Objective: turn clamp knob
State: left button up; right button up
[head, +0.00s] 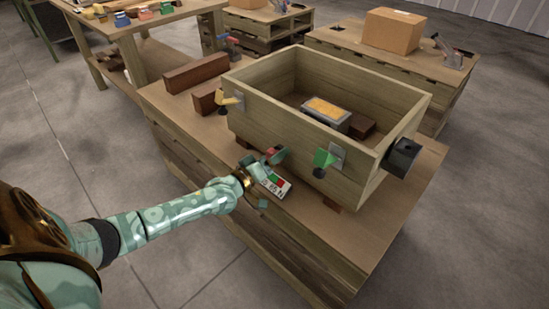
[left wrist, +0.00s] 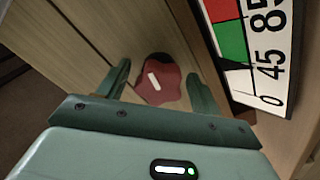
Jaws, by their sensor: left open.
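A red clamp knob (head: 275,154) with a white mark sits low at the front wall of the wooden crate (head: 285,127). It also shows in the left wrist view as a lobed red knob (left wrist: 157,84) with a dark part behind it. My left gripper (head: 257,165) is at this knob. In the left wrist view its two green fingers (left wrist: 159,92) are open, one on each side of the knob, with gaps visible. I cannot tell how deep the knob sits between them. My right gripper is not in view.
A yellow knob (head: 232,101) and a green knob (head: 323,159) are on the crate front. A black box (head: 403,157) is on its right side. Brown blocks (head: 196,73) lie behind left.

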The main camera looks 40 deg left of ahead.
pick_arm(q)
jog(key=c, duration=1)
jog(key=shift+r+m, duration=0.1)
jog(key=shift+m, duration=0.2)
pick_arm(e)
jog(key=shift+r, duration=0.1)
pick_arm(q)
jog(key=shift+m+p, duration=0.8)
jog(key=shift+m, duration=0.3)
jog(key=shift+m+p, duration=0.45)
jog(key=shift+m, duration=1.15)
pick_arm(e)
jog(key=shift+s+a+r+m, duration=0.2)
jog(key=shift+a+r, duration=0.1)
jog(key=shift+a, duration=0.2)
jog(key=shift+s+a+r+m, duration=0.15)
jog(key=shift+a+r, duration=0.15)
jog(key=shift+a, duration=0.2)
